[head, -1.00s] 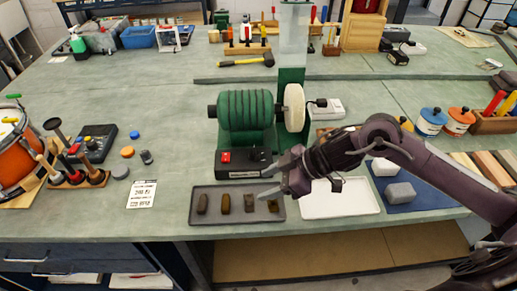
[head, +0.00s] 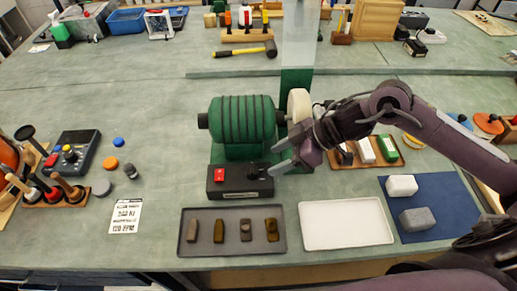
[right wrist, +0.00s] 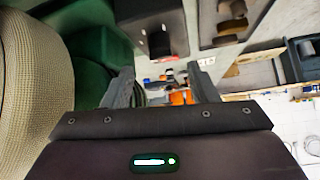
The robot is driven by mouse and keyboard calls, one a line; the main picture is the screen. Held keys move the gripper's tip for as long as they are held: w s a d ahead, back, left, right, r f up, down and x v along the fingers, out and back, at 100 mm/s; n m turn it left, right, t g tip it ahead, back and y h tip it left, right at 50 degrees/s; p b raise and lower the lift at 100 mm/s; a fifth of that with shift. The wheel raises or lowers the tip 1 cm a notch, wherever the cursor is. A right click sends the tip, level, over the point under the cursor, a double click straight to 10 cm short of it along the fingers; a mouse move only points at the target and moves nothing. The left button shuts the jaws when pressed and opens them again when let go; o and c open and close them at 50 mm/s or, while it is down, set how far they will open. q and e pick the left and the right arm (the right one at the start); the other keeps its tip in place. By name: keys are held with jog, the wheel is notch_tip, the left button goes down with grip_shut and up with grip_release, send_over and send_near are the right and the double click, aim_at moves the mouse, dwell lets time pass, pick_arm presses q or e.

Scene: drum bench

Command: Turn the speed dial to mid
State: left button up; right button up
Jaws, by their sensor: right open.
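The black control box (head: 240,190) with a red switch (head: 219,175) stands in front of the green ribbed drum (head: 242,122). A small dark dial (head: 254,172) shows on its right part. Its pointer setting is too small to read. My right gripper (head: 273,159) is open just above and right of the box's right end, its fingers pointing left toward the dial. In the right wrist view, the box (right wrist: 150,15) and its dark dial (right wrist: 160,43) lie beyond the open fingertips (right wrist: 160,72), apparently apart from them. My left gripper is not in view.
The pale wheel (head: 299,104) is close beside my right gripper and fills the left of the wrist view (right wrist: 30,75). A grey tray (head: 232,250) with several small blocks lies in front of the box. A white tray (head: 345,225) lies right of it.

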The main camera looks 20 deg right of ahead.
aim_at(254, 169)
jog(key=p+x, duration=0.1)
jog(key=x, duration=0.5)
jog(key=shift+w+a, duration=0.2)
jog(key=shift+a, duration=0.1)
jog(key=shift+w+a+f, duration=0.15)
jog(key=shift+f, duration=0.1)
jog(key=shift+a+f, duration=0.15)
jog(key=c, duration=0.9)
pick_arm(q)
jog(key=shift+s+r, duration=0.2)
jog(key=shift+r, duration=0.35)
pick_arm(e)
jog(key=shift+c, duration=0.2)
